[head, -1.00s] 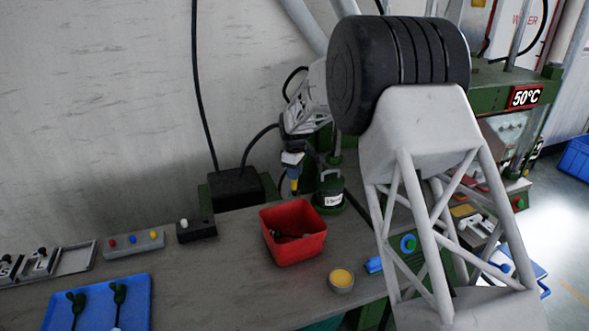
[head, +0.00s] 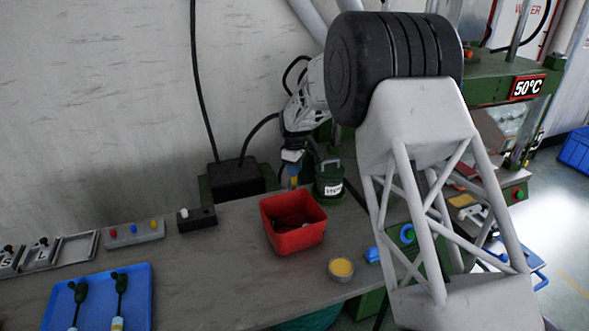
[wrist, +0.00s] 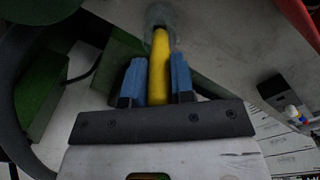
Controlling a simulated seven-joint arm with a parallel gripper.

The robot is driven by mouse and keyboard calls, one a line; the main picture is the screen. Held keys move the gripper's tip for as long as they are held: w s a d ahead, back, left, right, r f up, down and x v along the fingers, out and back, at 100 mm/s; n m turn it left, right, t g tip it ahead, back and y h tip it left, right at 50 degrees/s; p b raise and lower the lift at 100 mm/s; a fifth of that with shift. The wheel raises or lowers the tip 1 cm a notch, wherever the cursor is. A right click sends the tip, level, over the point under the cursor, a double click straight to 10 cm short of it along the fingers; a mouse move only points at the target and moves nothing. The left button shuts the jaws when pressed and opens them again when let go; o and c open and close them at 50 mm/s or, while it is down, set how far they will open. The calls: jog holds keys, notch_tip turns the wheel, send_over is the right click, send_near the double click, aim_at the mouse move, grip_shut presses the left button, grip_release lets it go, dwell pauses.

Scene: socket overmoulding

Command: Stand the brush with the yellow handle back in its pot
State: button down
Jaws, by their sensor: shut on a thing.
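My gripper (head: 292,172) is at the back of the bench, left of a green lidded pot with a white label (head: 329,181). In the wrist view, the blue fingers of my gripper (wrist: 159,80) are shut on the yellow handle of the brush (wrist: 160,65). The handle points away from the gripper, and its far end meets a pale, greyish translucent shape (wrist: 160,17). I cannot tell whether this is part of the brush or a container. In the head view the brush is small and mostly hidden by the gripper.
A red bin (head: 296,242) with dark things inside stands in front of the gripper. A small cup with yellow contents (head: 341,270) is near the bench's front edge. A black box (head: 235,180) stands left of the gripper. A blue tray (head: 140,300) lies front left.

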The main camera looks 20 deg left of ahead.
jog(key=c, duration=0.9)
grip_release()
jog(key=shift+r, duration=0.1)
jog(key=shift+r, duration=3.8)
jog(key=shift+d, duration=0.1)
